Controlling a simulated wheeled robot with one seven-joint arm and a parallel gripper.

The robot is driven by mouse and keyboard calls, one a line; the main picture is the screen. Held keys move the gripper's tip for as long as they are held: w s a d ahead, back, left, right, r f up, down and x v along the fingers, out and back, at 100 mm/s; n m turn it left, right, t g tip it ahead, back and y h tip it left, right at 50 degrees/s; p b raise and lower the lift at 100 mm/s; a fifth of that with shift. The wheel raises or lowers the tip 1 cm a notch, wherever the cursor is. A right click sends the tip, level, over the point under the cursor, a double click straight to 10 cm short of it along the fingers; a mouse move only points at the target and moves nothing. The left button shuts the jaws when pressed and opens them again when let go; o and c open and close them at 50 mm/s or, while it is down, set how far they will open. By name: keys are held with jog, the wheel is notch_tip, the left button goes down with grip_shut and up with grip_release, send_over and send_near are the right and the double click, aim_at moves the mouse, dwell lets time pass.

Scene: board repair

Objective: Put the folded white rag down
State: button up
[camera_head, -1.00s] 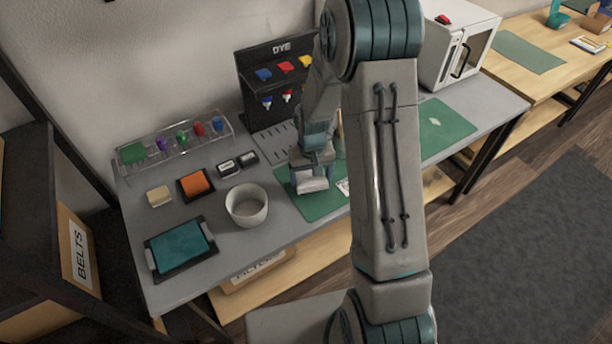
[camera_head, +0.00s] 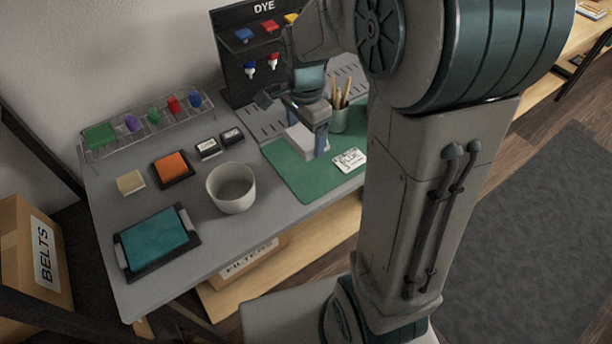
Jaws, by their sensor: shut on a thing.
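The folded white rag (camera_head: 301,144) is a small pale block at the left part of the green mat (camera_head: 291,178) on the grey bench. My gripper (camera_head: 306,138) is above the mat, pointing down, and shut on the rag. One finger shows in front of the rag's right part. The other is mostly hidden. I cannot tell whether the rag's underside touches the mat.
A white cup (camera_head: 232,190) stands left of the mat, near a teal pad (camera_head: 156,239) and an orange pad (camera_head: 173,168). A pencil cup (camera_head: 340,117) and a printed card (camera_head: 349,160) are right of the rag. The dye rack (camera_head: 240,65) stands behind. Mat front is clear.

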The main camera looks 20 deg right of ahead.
aim_at(306, 172)
notch_tip(306, 172, down, 10)
jog(key=shift+s+r+b, duration=0.1)
jog(key=shift+b, duration=0.5)
jog(key=o, duration=1)
jog(key=shift+c, duration=0.2)
notch_tip(306, 172, up, 12)
jog(key=shift+p, duration=0.8)
jog(key=shift+s+r, duration=0.25)
jog(key=shift+s, duration=0.05)
jog(key=s+r+n+t, duration=0.2)
jog(key=s+n, duration=1.1)
jog(key=n, duration=0.1)
jog(key=shift+a, duration=0.2)
jog(key=shift+s+r, duration=0.1)
jog(key=shift+r, duration=0.15)
